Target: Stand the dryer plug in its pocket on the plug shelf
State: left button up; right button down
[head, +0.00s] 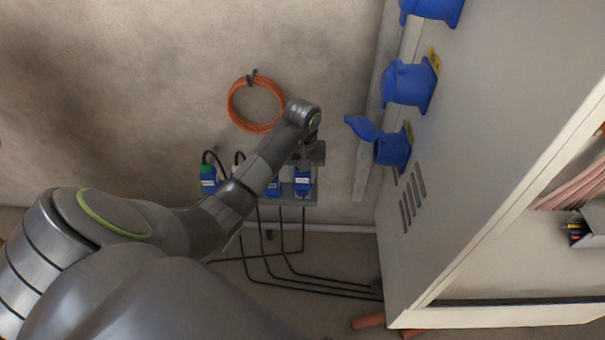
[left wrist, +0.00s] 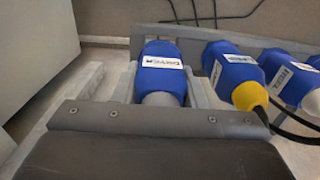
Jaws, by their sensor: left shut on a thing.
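The dryer plug (left wrist: 163,62) is a blue plug with a grey end and a white label reading DRYER, upside down in the left wrist view. My left gripper (left wrist: 161,88) is shut on it, one finger on each side. In the head view the dryer plug (head: 302,185) is below my left gripper (head: 308,158), at the right end of the plug shelf (head: 313,200). The shelf's grey rail (left wrist: 265,43) also shows in the left wrist view. The plug's lower end and its pocket are hidden, so I cannot tell how deep it sits. My right gripper is not in view.
Other blue plugs stand along the shelf, one with a yellow collar (left wrist: 250,95) close beside the held plug and one with a green top (head: 208,172). Black cables (head: 300,278) hang below. A grey cabinet (head: 440,170) with blue sockets stands right. An orange coil (head: 237,105) hangs above.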

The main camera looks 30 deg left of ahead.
pick_arm(q)
jog(key=shift+f, duration=0.15)
jog(key=shift+f+b, duration=1)
jog(key=shift+b, duration=0.05)
jog(key=o, duration=1.1)
jog(key=shift+o, duration=0.2)
notch_tip(320, 180, up, 4)
jog(key=shift+f+p, duration=0.1)
jog(key=shift+p, duration=0.6)
notch_tip(320, 180, up, 14)
jog(key=p, duration=1.3)
jog(key=shift+f, duration=0.2)
